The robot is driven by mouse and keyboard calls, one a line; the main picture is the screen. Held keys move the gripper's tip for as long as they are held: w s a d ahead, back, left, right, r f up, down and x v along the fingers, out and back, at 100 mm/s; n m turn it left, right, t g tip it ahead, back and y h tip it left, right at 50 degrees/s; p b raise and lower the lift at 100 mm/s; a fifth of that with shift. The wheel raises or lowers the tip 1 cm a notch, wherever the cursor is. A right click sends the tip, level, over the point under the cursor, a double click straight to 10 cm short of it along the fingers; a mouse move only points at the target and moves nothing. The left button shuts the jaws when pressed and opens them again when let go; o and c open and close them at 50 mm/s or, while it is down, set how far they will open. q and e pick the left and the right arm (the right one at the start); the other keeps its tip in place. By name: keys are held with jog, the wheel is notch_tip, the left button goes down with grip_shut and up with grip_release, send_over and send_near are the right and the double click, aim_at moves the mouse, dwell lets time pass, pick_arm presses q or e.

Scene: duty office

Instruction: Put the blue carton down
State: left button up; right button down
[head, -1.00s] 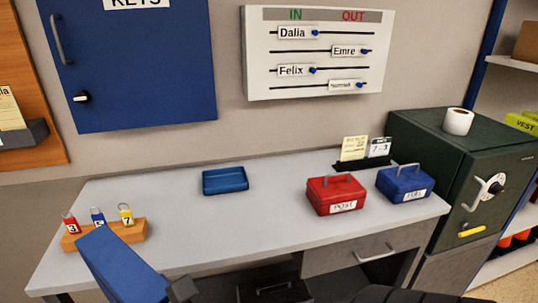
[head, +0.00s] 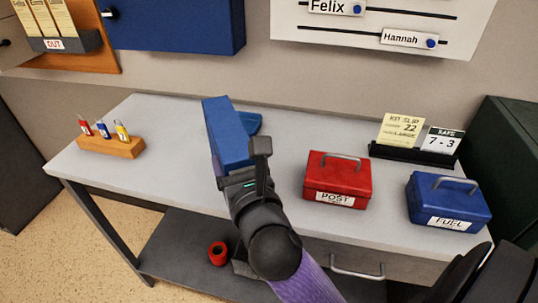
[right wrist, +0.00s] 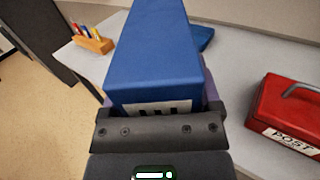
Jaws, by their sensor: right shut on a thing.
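The blue carton (head: 226,130) is a long plain box held at its near end by my right gripper (head: 240,175). It points away over the desk (head: 165,125), left of the red POST box (head: 338,180). In the right wrist view the carton (right wrist: 155,50) fills the jaws (right wrist: 160,112), and part of a white label with dark bars shows at its near end. The carton partly hides a small blue tray (head: 254,122) lying behind it. I cannot tell whether the carton touches the desk. My left gripper is not in view.
A wooden block (head: 110,146) with several coloured tags stands at the desk's left. The blue FUEL box (head: 448,203) and a black card holder (head: 412,155) are on the right. Bare desk lies between block and carton. A red ring-like thing (head: 217,254) sits on the lower shelf.

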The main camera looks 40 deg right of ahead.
jog(key=w+d+r+m+g+h+b, duration=0.3)
jog(key=w+d+r+m+h+b, duration=0.15)
jog(key=w+d+h, duration=0.2)
notch_tip(320, 180, down, 11)
jog(key=d+m+g+h+b, duration=0.2)
jog(key=d+b, duration=0.1)
jog(key=b, duration=0.8)
jog(key=shift+f+g+b, duration=0.15)
jog(key=shift+g+b, duration=0.15)
jog(key=shift+b, duration=0.1)
jog(key=shift+c, duration=0.5)
grip_release()
jog(key=shift+a+h, duration=0.1)
jog(key=shift+h, duration=0.15)
jog(key=shift+o, duration=0.5)
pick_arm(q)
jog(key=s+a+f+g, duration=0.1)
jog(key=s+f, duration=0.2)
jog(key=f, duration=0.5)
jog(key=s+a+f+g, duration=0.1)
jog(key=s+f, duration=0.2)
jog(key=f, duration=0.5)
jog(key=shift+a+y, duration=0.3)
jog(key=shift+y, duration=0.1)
